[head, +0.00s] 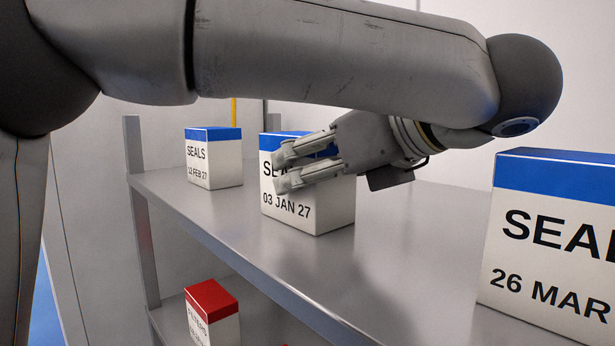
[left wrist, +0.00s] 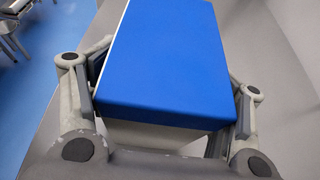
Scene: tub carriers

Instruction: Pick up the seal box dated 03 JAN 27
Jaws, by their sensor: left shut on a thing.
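The seal box dated 03 JAN 27 (head: 318,215) is white with a blue top band and appears to stand upright on the grey metal shelf (head: 215,215). My left gripper (head: 285,169) reaches in from the right side of the box, its fingers covering part of the SEALS lettering. In the left wrist view the blue lid of this box (left wrist: 170,60) lies between the two fingers, and the gripper is shut on it. My right gripper is not in view.
A seal box dated 12 FEB 27 (head: 213,172) stands farther back on the shelf. A larger-looking seal box marked 26 MAR (head: 545,250) stands near at the right, cut by the frame. A red-topped box (head: 212,300) is on the level below. An upright post (head: 140,210) is at the left.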

